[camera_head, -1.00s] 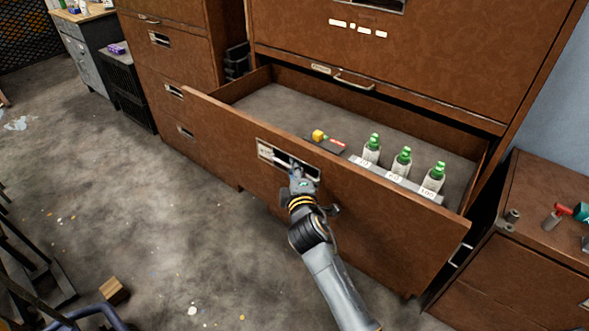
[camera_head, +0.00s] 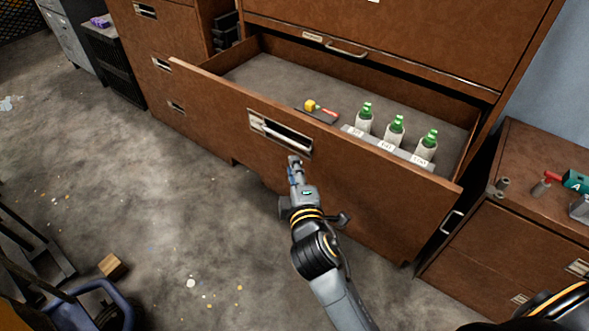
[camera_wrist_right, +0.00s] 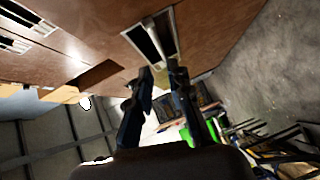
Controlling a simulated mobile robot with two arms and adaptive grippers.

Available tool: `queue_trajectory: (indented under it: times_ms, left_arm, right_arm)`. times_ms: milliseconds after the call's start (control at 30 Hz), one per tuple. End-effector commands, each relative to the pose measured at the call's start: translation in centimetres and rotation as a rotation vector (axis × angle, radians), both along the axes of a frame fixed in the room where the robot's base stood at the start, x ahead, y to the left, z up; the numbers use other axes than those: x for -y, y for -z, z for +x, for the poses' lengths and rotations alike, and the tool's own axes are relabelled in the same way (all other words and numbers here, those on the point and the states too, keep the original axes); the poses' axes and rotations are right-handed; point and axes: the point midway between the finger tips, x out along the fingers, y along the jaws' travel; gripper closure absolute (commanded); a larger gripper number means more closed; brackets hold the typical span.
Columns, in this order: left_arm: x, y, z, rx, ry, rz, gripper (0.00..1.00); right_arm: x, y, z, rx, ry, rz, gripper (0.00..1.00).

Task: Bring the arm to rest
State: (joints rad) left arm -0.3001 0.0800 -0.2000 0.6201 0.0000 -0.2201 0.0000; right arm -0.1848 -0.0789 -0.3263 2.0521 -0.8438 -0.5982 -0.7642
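My right gripper (camera_head: 294,165) is in front of the pulled-out brown drawer (camera_head: 350,180), just below and apart from its recessed metal handle (camera_head: 280,133). In the right wrist view its two dark fingers (camera_wrist_right: 163,72) stand apart with nothing between them, and the handle (camera_wrist_right: 150,40) shows beyond the tips. My left gripper is not in view.
The open drawer holds three green-capped bottles (camera_head: 395,130) and a dark tray with a yellow block (camera_head: 310,106). A low brown cabinet (camera_head: 540,195) stands at right. A wooden block (camera_head: 112,266) lies on the floor. The floor left of my arm is mostly clear.

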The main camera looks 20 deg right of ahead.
Motion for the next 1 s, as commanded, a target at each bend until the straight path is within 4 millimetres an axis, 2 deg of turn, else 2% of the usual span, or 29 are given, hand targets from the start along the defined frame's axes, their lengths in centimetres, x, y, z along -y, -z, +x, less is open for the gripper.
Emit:
queue_trajectory:
  times_ms: [433, 500, 567, 667, 767, 800, 867, 900, 967, 1000]
  left_arm:
    - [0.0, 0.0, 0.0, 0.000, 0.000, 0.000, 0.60]
    - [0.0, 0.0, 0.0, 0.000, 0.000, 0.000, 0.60]
    - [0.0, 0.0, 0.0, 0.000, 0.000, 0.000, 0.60]
    - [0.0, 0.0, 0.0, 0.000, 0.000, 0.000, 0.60]
    - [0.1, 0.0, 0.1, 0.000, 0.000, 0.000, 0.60]
    - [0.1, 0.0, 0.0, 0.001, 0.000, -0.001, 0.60]
    - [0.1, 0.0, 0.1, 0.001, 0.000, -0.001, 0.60]
    - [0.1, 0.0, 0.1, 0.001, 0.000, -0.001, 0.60]
    - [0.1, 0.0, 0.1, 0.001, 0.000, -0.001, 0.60]
    - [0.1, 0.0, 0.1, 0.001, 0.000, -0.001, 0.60]
  right_arm:
    - [0.0, 0.1, 0.0, -0.002, -0.001, 0.001, 0.81]
    - [-0.2, 1.1, 0.1, -0.018, -0.007, 0.011, 0.81]
    - [-0.5, 2.9, 0.1, -0.048, -0.015, 0.029, 0.81]
    - [-1.2, 8.2, -0.2, -0.141, -0.036, 0.088, 0.81]
    - [-1.8, 15.5, -1.5, -0.269, -0.045, 0.181, 0.81]
    - [-1.9, 18.5, -2.3, -0.323, -0.042, 0.223, 0.81]
    - [-1.8, 22.9, -3.9, -0.403, -0.029, 0.286, 0.81]
    - [-1.7, 25.8, -5.1, -0.456, -0.015, 0.328, 0.81]
    - [-1.4, 29.8, -7.3, -0.533, 0.012, 0.391, 0.81]
    - [-1.1, 32.5, -8.9, -0.585, 0.037, 0.433, 0.81]
